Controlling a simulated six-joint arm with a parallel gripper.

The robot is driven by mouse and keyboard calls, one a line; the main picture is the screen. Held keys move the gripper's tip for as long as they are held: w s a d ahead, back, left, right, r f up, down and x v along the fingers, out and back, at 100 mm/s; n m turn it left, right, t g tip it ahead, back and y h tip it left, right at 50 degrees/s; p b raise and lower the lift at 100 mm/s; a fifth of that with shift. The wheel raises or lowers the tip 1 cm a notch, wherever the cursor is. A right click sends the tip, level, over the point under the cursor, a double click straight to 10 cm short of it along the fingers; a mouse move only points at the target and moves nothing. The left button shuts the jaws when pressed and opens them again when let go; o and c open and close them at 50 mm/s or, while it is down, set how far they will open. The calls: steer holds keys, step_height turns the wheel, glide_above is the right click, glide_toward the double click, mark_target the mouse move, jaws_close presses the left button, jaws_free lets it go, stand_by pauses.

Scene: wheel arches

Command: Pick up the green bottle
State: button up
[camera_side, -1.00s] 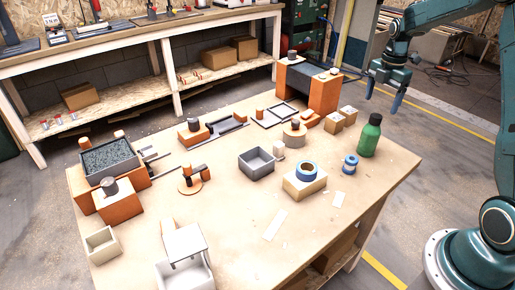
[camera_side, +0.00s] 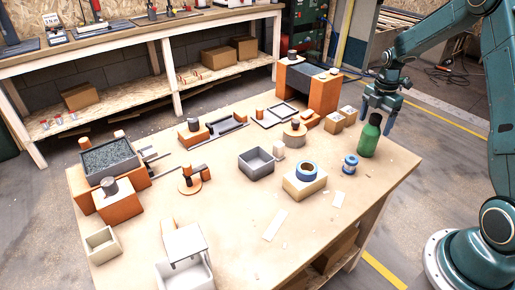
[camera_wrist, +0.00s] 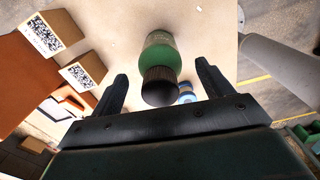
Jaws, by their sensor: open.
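The green bottle (camera_side: 369,139) with a black cap stands upright near the right corner of the wooden table. My gripper (camera_side: 377,120) is open, with its two fingers at the height of the bottle's upper part, seemingly just behind it in the side view. In the wrist view, the bottle (camera_wrist: 162,57) shows cap towards me, in line with the gap between the two fingers (camera_wrist: 161,92). Nothing is held. Whether a finger touches the bottle cannot be told.
Two small cardboard boxes (camera_side: 340,118) stand just left of the bottle; they also show with printed codes in the wrist view (camera_wrist: 82,72). A blue spool (camera_side: 350,164) stands in front. A blue tape roll (camera_side: 306,171) lies on a box. Bare tabletop (camera_side: 385,185) lies right of the spool.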

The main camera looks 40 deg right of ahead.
steer(key=shift+f, duration=1.25)
steer(key=c, duration=1.3)
steer(key=shift+r, duration=0.2)
step_height(320, 180, up, 20)
steer(key=shift+f, duration=0.15)
